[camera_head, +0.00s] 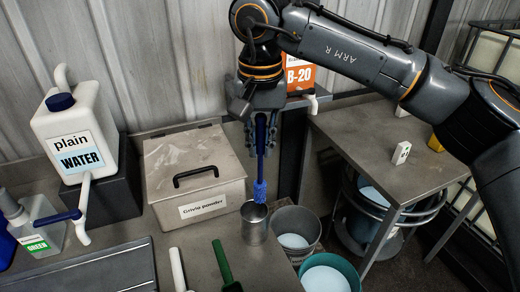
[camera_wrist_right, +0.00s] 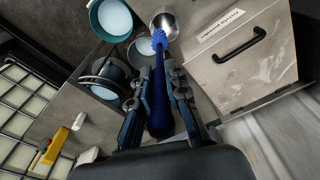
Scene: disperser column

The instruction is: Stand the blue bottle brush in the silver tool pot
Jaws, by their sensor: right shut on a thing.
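The blue bottle brush (camera_head: 260,160) hangs upright from my right gripper (camera_head: 261,122), bristles down. The gripper is shut on its handle. The silver tool pot (camera_head: 254,226) stands on the grey bench below. In the head view the bristle tip shows just above the pot's rim, near its right side. In the right wrist view the brush (camera_wrist_right: 158,92) runs between the fingers of the right gripper (camera_wrist_right: 160,80), its bristles close to the pot (camera_wrist_right: 166,22). I cannot tell whether the tip is inside the rim. My left gripper is not in view.
A metal box (camera_head: 196,180) with a black handle stands left of the pot. A grey bucket (camera_head: 296,222) and a teal bucket (camera_head: 328,270) are to its right. A white- and a green-handled tool (camera_head: 224,262) lie in front. A water jug (camera_head: 78,130) stands far left.

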